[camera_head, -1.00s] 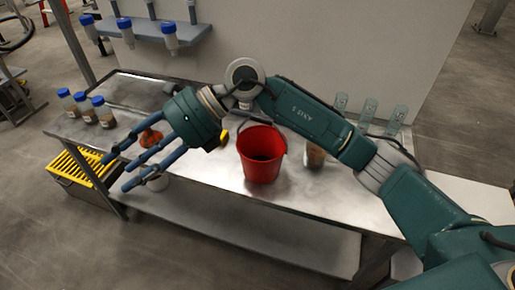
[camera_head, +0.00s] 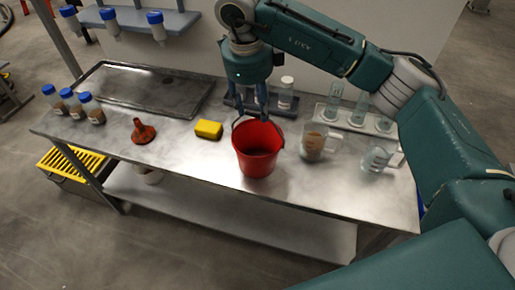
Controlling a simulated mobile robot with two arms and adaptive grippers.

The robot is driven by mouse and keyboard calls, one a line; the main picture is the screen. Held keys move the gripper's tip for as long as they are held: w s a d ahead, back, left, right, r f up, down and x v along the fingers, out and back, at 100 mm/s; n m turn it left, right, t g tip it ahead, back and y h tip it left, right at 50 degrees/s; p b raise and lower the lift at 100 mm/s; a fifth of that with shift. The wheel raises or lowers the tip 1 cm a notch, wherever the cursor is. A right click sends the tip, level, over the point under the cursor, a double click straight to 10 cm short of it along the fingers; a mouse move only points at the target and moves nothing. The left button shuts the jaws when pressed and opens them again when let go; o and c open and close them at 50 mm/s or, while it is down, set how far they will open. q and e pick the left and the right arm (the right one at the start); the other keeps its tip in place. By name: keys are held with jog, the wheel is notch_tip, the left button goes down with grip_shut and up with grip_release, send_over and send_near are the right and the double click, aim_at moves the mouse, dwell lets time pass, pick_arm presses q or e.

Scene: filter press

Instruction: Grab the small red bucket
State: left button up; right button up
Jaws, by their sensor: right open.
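The small red bucket (camera_head: 257,160) stands upright near the front middle of the metal table (camera_head: 190,160), its dark handle raised at the rim. My right gripper (camera_head: 252,112) points down just behind and above the bucket's rim. Its blue fingers are apart and hold nothing. My left gripper is not in view.
A jug with brown contents (camera_head: 313,143) and a clear jug (camera_head: 377,157) stand right. Blue-capped bottles (camera_head: 73,103) stand far left, beside a metal tray (camera_head: 130,90).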

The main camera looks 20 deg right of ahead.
aim_at(253, 114)
jog(key=f+p, duration=0.1)
jog(key=f, duration=0.1)
jog(key=w+f+p, duration=0.1)
jog(key=f, duration=0.1)
jog(key=shift+f+p, duration=0.1)
jog(key=shift+p, duration=0.2)
jog(key=shift+w+f, duration=0.15)
jog(key=shift+f, duration=0.15)
jog(key=shift+r, duration=0.1)
grip_shut()
